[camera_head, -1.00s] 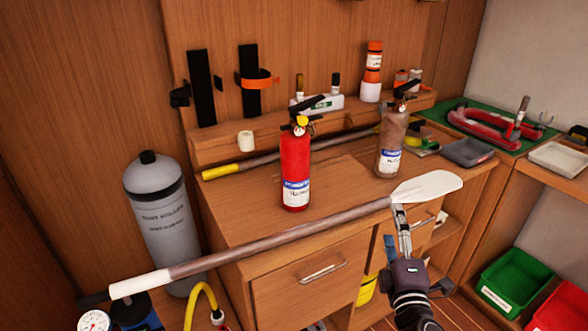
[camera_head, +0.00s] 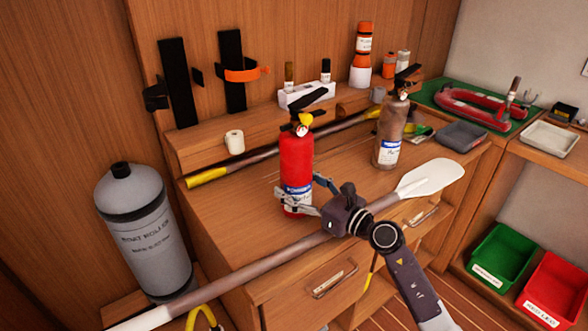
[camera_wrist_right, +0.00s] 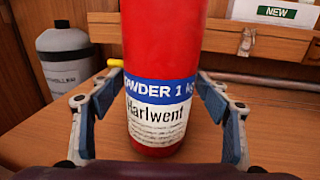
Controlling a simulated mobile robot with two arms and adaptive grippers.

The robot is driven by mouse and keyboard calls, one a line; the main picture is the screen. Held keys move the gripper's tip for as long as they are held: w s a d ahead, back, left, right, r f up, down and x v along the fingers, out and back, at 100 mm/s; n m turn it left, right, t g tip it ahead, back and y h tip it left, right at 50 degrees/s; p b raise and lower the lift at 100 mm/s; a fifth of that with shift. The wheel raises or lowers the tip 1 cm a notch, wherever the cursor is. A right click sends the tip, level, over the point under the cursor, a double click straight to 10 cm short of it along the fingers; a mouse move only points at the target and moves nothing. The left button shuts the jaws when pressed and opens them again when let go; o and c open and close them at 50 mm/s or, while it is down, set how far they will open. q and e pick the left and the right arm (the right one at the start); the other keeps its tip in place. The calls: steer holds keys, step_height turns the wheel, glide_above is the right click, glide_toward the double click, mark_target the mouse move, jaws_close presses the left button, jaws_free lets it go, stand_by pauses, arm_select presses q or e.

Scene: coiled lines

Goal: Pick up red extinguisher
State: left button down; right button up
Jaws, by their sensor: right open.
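The red extinguisher (camera_head: 296,162) stands upright on the wooden cabinet top, with a black handle, a yellow part near its top and a blue-and-white label. My right gripper (camera_head: 305,198) is open at its lower body, with a finger on each side. In the right wrist view the red extinguisher (camera_wrist_right: 164,70) fills the middle, between the two open fingers of the right gripper (camera_wrist_right: 162,110). Small gaps show between the fingers and the cylinder at label height. My left gripper is not in view.
A paddle (camera_head: 250,266) lies across the cabinet's front, passing by my right wrist. A brown extinguisher (camera_head: 389,138) stands to the right. A grey cylinder (camera_head: 145,235) stands at left. Black wall brackets (camera_head: 231,75), one with an orange strap, are behind.

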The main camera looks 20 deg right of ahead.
steer(key=x, duration=0.4)
steer(key=shift+w+a, duration=0.2)
steer(key=shift+w, duration=0.15)
steer(key=shift+w+a, duration=0.2)
steer(key=shift+w, duration=0.1)
steer(key=shift+w+a, duration=0.1)
steer(key=shift+w, duration=0.05)
steer(key=c, duration=1.2)
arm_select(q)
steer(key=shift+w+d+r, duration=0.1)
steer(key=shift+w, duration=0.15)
arm_select(e)
jaws_close()
steer(key=shift+r, duration=0.35)
